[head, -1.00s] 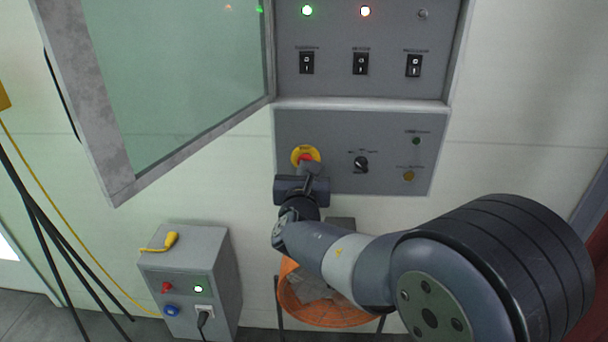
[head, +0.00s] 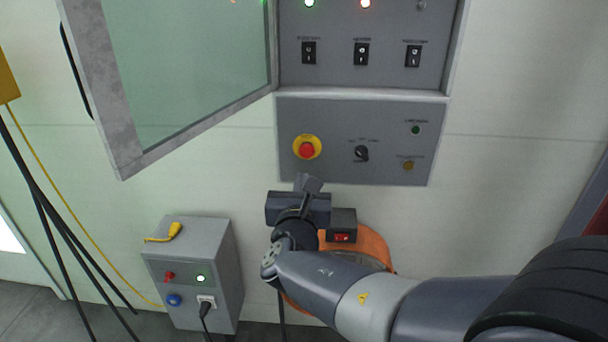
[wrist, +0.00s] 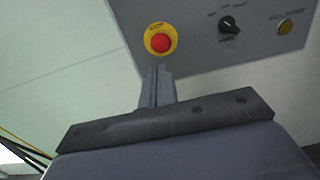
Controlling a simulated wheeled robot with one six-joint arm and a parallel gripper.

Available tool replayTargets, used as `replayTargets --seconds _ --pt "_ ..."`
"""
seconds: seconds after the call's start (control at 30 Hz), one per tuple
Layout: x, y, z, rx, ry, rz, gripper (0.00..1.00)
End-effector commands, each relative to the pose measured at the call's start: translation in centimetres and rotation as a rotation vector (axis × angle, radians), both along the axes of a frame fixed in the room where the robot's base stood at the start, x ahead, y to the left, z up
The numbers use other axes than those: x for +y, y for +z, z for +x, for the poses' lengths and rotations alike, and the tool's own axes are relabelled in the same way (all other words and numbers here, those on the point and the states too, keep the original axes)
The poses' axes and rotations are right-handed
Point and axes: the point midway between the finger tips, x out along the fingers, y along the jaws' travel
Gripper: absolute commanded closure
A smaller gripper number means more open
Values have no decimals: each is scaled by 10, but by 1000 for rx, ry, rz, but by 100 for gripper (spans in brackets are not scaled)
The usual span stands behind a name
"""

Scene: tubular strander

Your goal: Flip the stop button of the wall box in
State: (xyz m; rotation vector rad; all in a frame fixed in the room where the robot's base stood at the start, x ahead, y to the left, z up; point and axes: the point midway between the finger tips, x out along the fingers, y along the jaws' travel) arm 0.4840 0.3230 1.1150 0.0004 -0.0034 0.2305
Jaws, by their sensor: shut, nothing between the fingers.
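A red mushroom stop button (head: 306,149) on a yellow ring sits at the left of the grey lower panel (head: 385,112). The button also shows in the wrist view (wrist: 160,42), just beyond my fingertips. A small dark box (head: 343,218) with a red rocker switch (head: 342,237) is below the panel, right of my gripper; my arm stands close in front of it. My gripper (head: 308,182) is shut and empty, with its tips below the mushroom button in the head view and apart from it. In the wrist view my fingers (wrist: 157,75) point up toward the button.
A dark selector knob (head: 362,153) and a yellow button (head: 408,165) are on the same panel. A glazed door (head: 105,95) stands open at left. A grey box (head: 190,265) with a plug and a yellow handle stands low left. An orange round thing (head: 372,245) is behind my arm.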

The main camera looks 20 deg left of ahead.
Motion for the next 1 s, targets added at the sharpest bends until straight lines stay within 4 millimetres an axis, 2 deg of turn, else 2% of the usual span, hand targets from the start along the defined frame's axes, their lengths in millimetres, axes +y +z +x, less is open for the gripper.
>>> replayTargets --seconds 0.1,0.2,0.57,0.77,0.87,1.0 --pt "-3 -1 -19 1 3 1 100" --pt "-6 -1 -28 1 1 1 100" --pt "-8 -1 -33 2 0 -1 100" --pt "-7 -1 -29 2 -1 -1 100" --pt "-5 0 -20 2 -3 0 100" --pt "0 0 2 2 -4 -3 100"
